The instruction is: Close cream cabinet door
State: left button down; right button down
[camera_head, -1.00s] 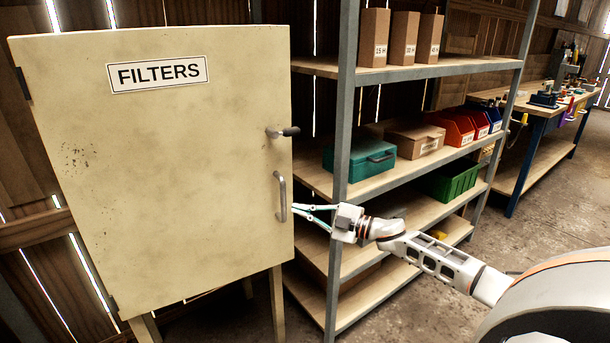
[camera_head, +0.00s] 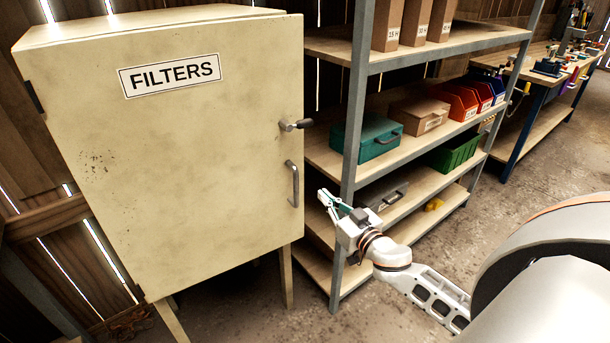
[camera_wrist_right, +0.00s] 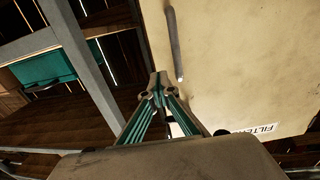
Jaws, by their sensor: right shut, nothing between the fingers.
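The cream cabinet (camera_head: 150,25) stands on legs at the left. Its door (camera_head: 190,190), with a FILTERS label, faces me and looks flush with the body, though a small gap cannot be ruled out. A grey bar handle (camera_head: 293,184) and a latch lever (camera_head: 296,125) sit near its right edge. My right gripper (camera_head: 324,196) is shut and empty, just right of the handle and slightly lower, apart from it. In the right wrist view my right fingertips (camera_wrist_right: 158,78) meet beside the handle (camera_wrist_right: 174,45). My left gripper is out of view.
A grey-framed shelf unit (camera_head: 357,100) stands right of the cabinet, close behind my right gripper. It holds a teal case (camera_head: 366,140), boxes and bins. A workbench (camera_head: 545,85) stands at the far right. Floor (camera_head: 505,215) between is clear.

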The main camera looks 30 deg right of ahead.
jog(key=w, duration=1.1)
jog(key=shift+w+d+p, duration=0.15)
jog(key=shift+p, duration=0.15)
